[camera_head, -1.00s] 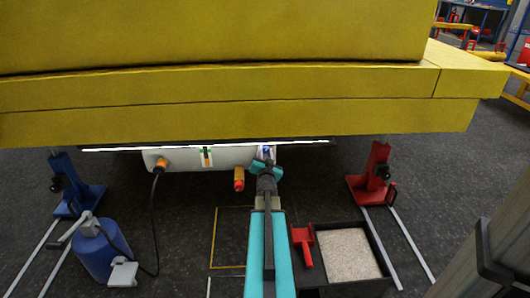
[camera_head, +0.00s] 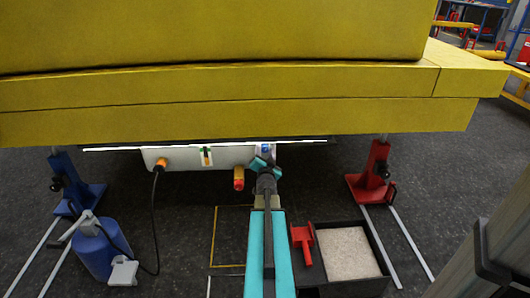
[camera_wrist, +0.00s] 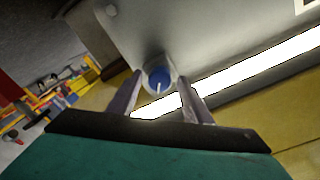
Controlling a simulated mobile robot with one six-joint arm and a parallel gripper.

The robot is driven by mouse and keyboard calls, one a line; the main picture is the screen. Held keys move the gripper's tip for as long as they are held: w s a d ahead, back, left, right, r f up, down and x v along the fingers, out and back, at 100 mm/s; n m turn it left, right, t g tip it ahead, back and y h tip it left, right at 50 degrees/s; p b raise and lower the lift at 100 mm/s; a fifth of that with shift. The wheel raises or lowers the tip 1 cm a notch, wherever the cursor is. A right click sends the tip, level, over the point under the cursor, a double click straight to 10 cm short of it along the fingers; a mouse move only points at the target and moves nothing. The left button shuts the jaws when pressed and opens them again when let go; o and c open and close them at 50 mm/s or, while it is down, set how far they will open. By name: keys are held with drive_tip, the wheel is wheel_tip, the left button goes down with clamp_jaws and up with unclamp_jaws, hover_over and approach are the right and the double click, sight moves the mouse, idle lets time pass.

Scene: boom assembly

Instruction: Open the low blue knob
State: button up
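The low blue knob (camera_wrist: 159,79) sits on the light grey panel (camera_wrist: 160,25) under the yellow boom, with a white pointer line on its face. In the wrist view it lies between the tips of my gripper (camera_wrist: 158,90). The two fingers stand apart on either side of the knob; whether they touch it is unclear. In the head view my gripper (camera_head: 265,165) is at the right end of the panel, just below the knob (camera_head: 266,148), which shows as a small blue patch.
The yellow boom (camera_head: 230,85) hangs low above. A blue stand (camera_head: 72,185) and a red stand (camera_head: 372,175) are at the sides. A grit tray (camera_head: 377,240) lies at right.

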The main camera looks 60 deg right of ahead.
drive_tip(key=shift+a, duration=0.15)
drive_tip(key=p+v, duration=1.1)
drive_tip(key=v, duration=0.2)
drive_tip(key=shift+s+a, duration=0.2)
idle(1.2)
idle(0.6)
